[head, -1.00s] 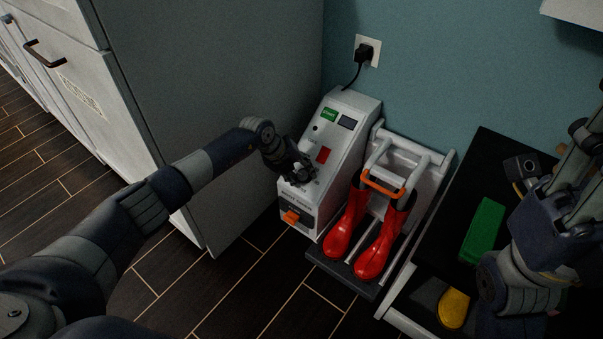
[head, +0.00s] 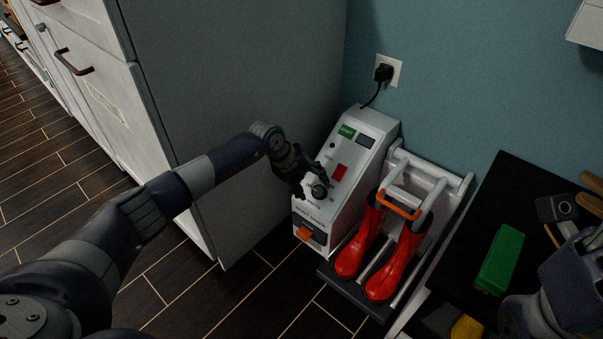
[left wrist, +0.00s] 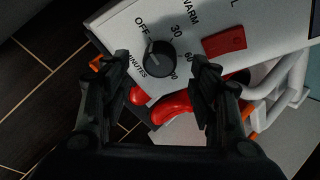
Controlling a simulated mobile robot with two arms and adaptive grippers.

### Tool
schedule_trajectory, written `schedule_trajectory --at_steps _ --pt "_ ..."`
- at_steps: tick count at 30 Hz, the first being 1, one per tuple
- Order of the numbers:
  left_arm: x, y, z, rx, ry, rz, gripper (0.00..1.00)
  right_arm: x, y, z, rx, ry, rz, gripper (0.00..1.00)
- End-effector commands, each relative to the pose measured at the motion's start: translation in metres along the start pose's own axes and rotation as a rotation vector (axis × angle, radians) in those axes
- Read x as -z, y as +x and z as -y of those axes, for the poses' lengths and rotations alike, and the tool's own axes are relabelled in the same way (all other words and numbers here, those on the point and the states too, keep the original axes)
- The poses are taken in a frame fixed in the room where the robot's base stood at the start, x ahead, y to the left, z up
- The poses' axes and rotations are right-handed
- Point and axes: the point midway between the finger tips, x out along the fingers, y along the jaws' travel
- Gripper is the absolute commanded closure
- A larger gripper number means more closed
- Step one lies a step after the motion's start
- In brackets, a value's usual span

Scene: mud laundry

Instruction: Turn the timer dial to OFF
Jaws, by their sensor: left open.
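The white boot-dryer unit (head: 345,165) stands on the floor against the wall, with a sloped control panel. Its round dark timer dial (head: 320,190) is on the lower panel and shows clearly in the left wrist view (left wrist: 160,56). The dial's pale pointer mark points up and left, toward the OFF label (left wrist: 141,22). The 30 and 60 labels lie to its right. My left gripper (head: 314,178) is open just above and left of the dial, apart from it. In the wrist view its fingers (left wrist: 159,62) appear on either side of the dial, holding nothing.
A red switch (left wrist: 224,42) lies beside the dial. Red boots (head: 385,262) stand on the dryer's base, below a rack with an orange handle (head: 399,204). A grey cabinet (head: 235,90) is on the left. A black table (head: 475,235) holds a green block (head: 500,259). My right arm shows at the lower right.

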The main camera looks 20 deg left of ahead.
Motion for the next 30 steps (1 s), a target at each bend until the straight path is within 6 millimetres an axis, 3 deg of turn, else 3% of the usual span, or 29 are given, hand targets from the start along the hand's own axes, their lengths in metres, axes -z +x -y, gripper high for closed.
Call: schedule_trajectory --at_steps 6,12,23,27,30 --pt "-0.002 -0.043 0.0 0.001 0.002 0.003 0.45 0.0 0.0 0.0 0.0 0.0 0.0 0.6" --pt "-0.003 -0.071 0.001 0.002 0.001 0.001 0.45 -0.001 0.0 0.0 0.001 0.0 0.0 0.6" --pt "-0.002 -0.081 0.001 0.0 0.0 -0.001 0.45 -0.001 0.0 0.0 0.001 0.0 0.0 0.6" --pt "-0.002 -0.08 0.001 0.0 0.0 -0.001 0.45 -0.027 -0.008 -0.006 -0.006 0.001 0.034 0.6" --pt "-0.002 -0.08 0.001 0.0 0.0 0.0 0.45 -0.024 -0.007 -0.006 -0.007 0.001 0.026 0.6"
